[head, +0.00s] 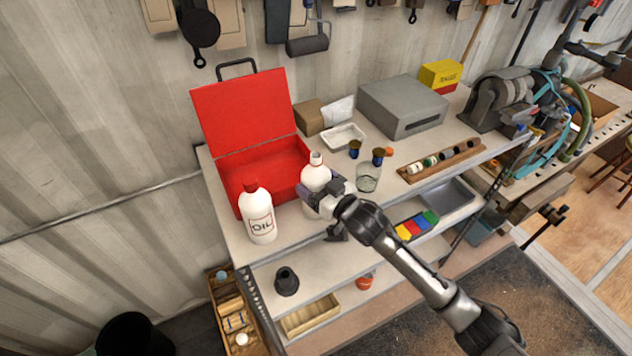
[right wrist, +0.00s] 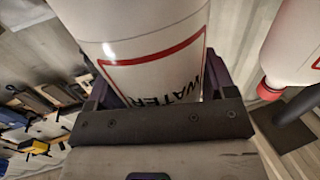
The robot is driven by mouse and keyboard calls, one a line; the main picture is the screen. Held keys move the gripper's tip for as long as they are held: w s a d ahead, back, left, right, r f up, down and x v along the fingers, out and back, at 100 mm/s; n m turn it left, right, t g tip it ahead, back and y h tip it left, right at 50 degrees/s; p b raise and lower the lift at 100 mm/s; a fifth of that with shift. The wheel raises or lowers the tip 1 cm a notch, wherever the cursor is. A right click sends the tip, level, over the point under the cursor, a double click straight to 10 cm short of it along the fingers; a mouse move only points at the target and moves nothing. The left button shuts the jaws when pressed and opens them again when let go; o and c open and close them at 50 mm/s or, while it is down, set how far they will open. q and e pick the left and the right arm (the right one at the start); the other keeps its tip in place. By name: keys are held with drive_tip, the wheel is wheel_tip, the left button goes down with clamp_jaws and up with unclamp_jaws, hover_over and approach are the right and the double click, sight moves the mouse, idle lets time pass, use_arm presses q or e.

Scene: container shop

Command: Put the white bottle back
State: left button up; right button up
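A white bottle (head: 316,171) with a pale cap is at the front of the bench, just right of the open red case (head: 262,165). In the right wrist view this bottle (right wrist: 150,45) shows a red-framed label reading WATER. My right gripper (head: 322,189) has one finger on each side of its body, and both appear to touch it. The gripper hides the bottle's lower part in the head view, so I cannot tell whether it stands on the bench. A second white bottle (head: 260,222), with a red cap and an OIL label, stands left of it. My left gripper is not in view.
A glass jar (head: 368,178) stands close right of the gripper. Behind are a white tray (head: 344,136), a grey box (head: 403,106) and small dark-capped bottles. A wooden rack (head: 441,162) lies farther right. The lower shelf holds colored bins (head: 415,227) and a dark funnel-like object (head: 286,281).

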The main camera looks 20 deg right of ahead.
drive_tip(key=o, duration=0.4)
drive_tip(key=shift+r, duration=0.2)
drive_tip(key=shift+b+v, duration=0.9)
drive_tip(key=shift+v, duration=5.15)
